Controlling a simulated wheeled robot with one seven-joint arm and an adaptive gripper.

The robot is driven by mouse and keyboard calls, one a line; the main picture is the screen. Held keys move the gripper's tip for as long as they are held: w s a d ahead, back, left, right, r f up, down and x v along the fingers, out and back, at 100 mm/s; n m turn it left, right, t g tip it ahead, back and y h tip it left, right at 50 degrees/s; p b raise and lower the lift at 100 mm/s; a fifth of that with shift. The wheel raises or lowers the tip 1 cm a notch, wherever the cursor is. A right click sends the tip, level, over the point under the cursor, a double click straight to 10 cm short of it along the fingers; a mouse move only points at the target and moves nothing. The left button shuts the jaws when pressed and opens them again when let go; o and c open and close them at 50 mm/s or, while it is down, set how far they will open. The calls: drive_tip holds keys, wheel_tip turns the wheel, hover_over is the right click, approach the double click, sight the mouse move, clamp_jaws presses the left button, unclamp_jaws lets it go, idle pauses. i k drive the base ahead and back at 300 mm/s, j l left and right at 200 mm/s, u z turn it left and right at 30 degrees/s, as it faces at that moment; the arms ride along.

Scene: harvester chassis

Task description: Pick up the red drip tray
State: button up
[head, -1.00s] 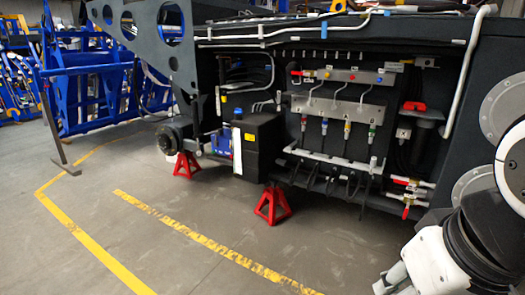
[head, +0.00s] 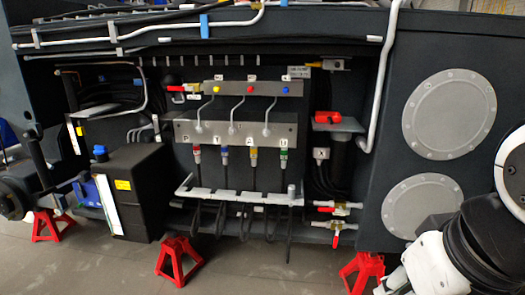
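I cannot make out a red drip tray in the head view. The red things I see are stands under the chassis, valve handles and a small red part (head: 327,117) on a grey bracket. Below the row of hose couplings, a pale rail (head: 240,194) runs along the chassis side; it is not red. Part of my arm, white and black, fills the lower right corner. My gripper itself does not show.
Red jack stands stand on the floor under the chassis: left (head: 53,225), middle (head: 178,262) and right (head: 362,270), the last partly behind my arm. A black box (head: 135,190) juts out at the left. Grey floor (head: 255,270) is clear in front.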

sight(329, 119)
drive_tip(key=i+z, duration=0.2)
drive_tip(key=i, duration=0.5)
drive_tip(key=i+j+z, duration=0.15)
drive_tip(key=i, duration=0.6)
drive_tip(key=i+j+z, duration=1.25)
